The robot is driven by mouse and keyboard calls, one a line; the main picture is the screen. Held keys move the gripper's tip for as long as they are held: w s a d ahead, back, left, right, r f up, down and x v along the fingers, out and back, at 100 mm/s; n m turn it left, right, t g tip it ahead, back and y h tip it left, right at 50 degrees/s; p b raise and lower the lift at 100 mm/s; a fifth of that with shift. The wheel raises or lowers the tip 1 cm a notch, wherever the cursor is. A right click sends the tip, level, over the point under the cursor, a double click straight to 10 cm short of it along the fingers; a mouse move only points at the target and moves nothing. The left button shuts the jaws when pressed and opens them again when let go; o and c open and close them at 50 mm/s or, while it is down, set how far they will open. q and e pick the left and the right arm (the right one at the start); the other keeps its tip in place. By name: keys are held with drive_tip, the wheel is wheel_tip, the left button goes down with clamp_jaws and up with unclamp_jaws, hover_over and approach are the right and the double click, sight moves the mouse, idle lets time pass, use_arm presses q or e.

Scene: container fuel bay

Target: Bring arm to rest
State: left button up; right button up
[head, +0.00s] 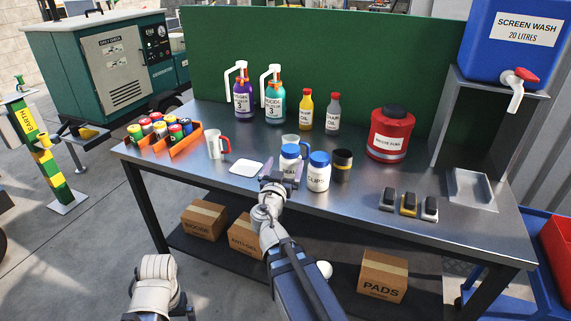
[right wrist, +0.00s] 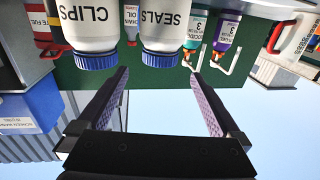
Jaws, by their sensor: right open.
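My right gripper (head: 281,172) is over the steel bench, its two fingers spread apart with nothing between them. It also shows open and empty in the right wrist view (right wrist: 160,85), where the scene appears upside down. The SEALS jar (head: 290,160) and the CLIPS jar (head: 318,173) stand just right of and behind the gripper; both show in the wrist view too, SEALS (right wrist: 165,30) and CLIPS (right wrist: 92,30). A white square coaster (head: 246,168) lies to its left. My left arm (head: 157,285) is low at the bottom left, and its gripper is out of view.
Left on the bench (head: 350,210) are a mug (head: 218,145) and an orange tray (head: 187,146) with several cans. Behind are bottles (head: 274,103); right are a dark cup (head: 341,166), a red waste can (head: 391,138) and small clips (head: 408,205). The bench front has free room.

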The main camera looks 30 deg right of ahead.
sight(292, 146)
drive_tip(key=x, duration=1.1)
drive_tip(key=shift+w+d, duration=0.35)
drive_tip(key=shift+w, duration=0.15)
drive_tip(key=shift+f, duration=0.2)
drive_tip(key=shift+s+r, duration=0.1)
